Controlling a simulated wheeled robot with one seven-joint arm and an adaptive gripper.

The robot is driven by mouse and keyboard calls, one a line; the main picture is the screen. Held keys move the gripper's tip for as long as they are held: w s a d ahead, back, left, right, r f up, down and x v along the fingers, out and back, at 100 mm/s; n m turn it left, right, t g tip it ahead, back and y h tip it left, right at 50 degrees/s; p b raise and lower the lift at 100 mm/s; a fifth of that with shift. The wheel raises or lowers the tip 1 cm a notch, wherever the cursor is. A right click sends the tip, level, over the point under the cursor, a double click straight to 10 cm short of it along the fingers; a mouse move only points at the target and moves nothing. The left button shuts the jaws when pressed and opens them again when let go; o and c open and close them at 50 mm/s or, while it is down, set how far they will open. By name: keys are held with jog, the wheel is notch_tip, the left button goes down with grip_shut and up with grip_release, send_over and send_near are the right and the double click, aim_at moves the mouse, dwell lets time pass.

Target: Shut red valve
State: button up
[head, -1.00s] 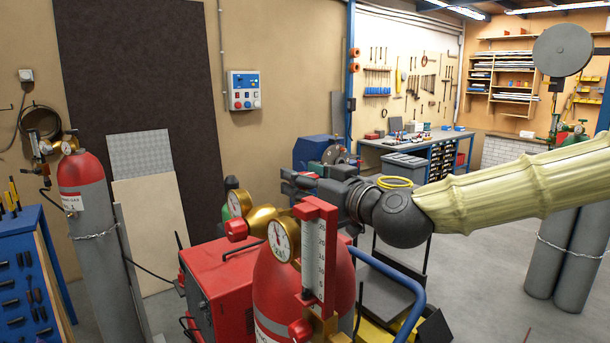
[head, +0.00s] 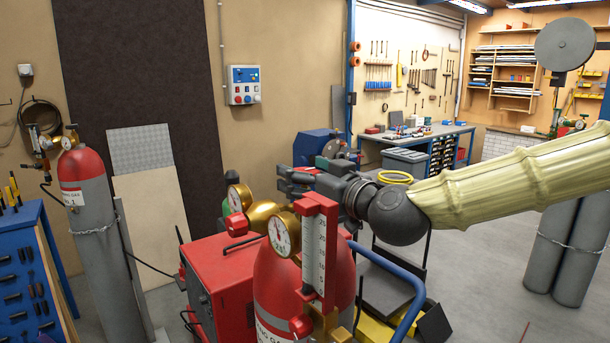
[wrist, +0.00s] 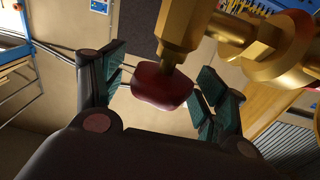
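In the wrist view a dark red knob (wrist: 160,88) sits on a brass stem between my gripper's fingers (wrist: 163,88). The fingers, with greenish pads, are spread apart on either side of it, and I see no clear grip. In the head view my gripper (head: 284,180) points left, behind the brass gauge and the flowmeter. A red knob (head: 238,225) on the brass regulator (head: 262,215) shows below and left of it. Another red knob (head: 300,326) is low on the flowmeter (head: 319,250). I cannot tell which knob the wrist view shows.
A red cylinder (head: 275,285) stands in front, beside a red cabinet (head: 222,285) and a blue handle rail (head: 405,275). Another red-topped cylinder (head: 82,175) stands at left. A workbench (head: 420,138) is at the back. Clear floor (head: 475,270) lies to the right.

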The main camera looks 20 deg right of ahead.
aim_at(305, 170)
jog(key=shift+r, duration=0.15)
jog(key=shift+r, duration=4.85)
